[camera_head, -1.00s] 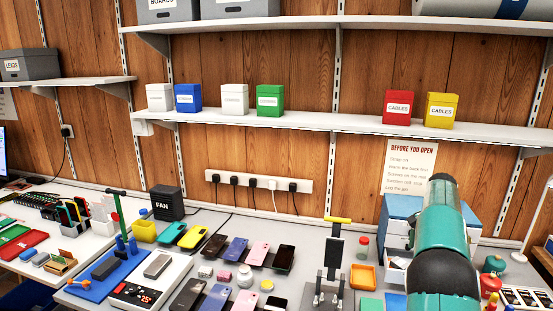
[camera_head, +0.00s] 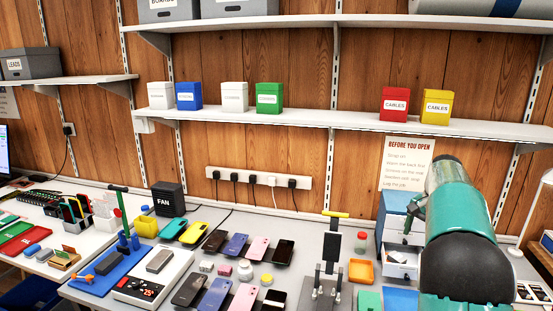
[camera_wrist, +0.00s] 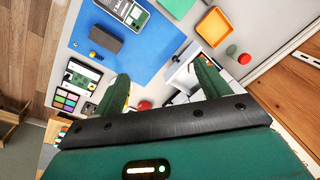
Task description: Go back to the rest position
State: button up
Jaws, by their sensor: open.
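My gripper (camera_wrist: 161,70) shows in the wrist view with its two green fingers apart and nothing between them. The fingers point over the bench, near a white open drawer (camera_wrist: 182,72) and the edge of a blue mat (camera_wrist: 150,62). In the head view my teal arm rises at the lower right. Part of the gripper (camera_head: 415,212) shows just left of the arm, in front of the blue and white drawer unit (camera_head: 393,224); its fingertips are too small to make out there.
Several phones lie on the bench, among them a pink one (camera_head: 257,249). A phone stand (camera_head: 330,262), an orange tray (camera_head: 361,271) and a red-capped jar (camera_head: 361,241) stand left of my arm. A shelf (camera_head: 320,119) with coloured boxes runs above. A white lamp (camera_head: 537,205) stands at the right.

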jog(key=s+a+r+n+t, duration=0.1)
jog(key=s+a+r+n, duration=0.25)
jog(key=s+a, duration=0.5)
jog(key=s+a+r+n+t, duration=0.1)
jog(key=s+a+r+n, duration=0.1)
jog(key=s+a+r, duration=0.45)
jog(key=s+a+f+n+t, duration=0.1)
jog(key=s+a+f, duration=0.3)
jog(key=s, duration=0.6)
jog(key=s+a+f+n+t, duration=0.1)
jog(key=s+a+f+n, duration=0.2)
jog(key=s+a, duration=0.3)
jog(key=s+n, duration=0.1)
jog(key=s, duration=0.2)
jog(key=shift+s+f, duration=0.35)
jog(key=shift+s, duration=0.05)
